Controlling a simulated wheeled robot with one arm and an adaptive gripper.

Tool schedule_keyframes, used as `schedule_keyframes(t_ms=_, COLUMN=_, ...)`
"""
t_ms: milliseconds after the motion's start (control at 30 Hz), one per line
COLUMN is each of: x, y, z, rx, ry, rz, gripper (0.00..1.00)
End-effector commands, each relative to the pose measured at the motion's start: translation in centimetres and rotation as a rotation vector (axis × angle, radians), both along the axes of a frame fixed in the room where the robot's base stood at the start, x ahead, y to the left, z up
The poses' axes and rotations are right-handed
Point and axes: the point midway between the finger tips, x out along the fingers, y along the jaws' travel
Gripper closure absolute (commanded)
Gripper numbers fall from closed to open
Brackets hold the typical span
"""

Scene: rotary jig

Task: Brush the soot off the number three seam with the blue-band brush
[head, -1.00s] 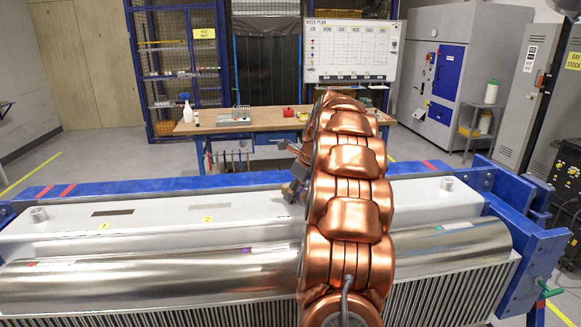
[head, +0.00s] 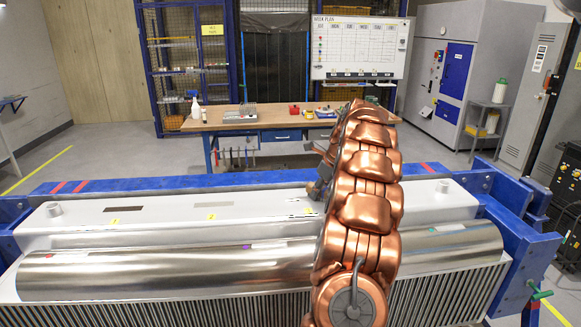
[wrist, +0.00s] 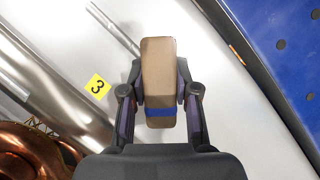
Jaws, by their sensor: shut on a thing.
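My gripper (wrist: 159,76) is shut on the brush (wrist: 158,68) in the wrist view. The brush shows a tan block with a blue band (wrist: 160,111) near the palm; its bristles are hidden beneath. The yellow number 3 label (wrist: 97,86) lies on the pale surface, left of the gripper and apart from it. I cannot make out soot by that label.
The number 1 label (head: 113,222) and number 2 label (head: 211,217) sit on the white top, with a dark patch (head: 125,209) by the first. A shiny cylinder (head: 150,272) runs along the front. A blue beam (head: 150,184) borders the back. A workbench (head: 260,122) stands behind.

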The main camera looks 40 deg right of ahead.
Motion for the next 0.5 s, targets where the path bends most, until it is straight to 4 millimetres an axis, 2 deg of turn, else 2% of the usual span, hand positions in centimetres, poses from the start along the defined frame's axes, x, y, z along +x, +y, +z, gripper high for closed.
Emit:
schedule_keyframes(t_ms=267, x=0.0, y=-1.7, z=0.1, rx=-0.002, ry=-0.002, rz=0.004, gripper=1.0)
schedule_keyframes(t_ms=400, x=-0.2, y=-1.8, z=2.6, rx=-0.006, ry=-0.004, rz=0.003, gripper=1.0)
schedule_keyframes(t_ms=500, x=-0.4, y=-1.9, z=3.3, rx=-0.003, ry=-0.003, rz=-0.002, gripper=1.0)
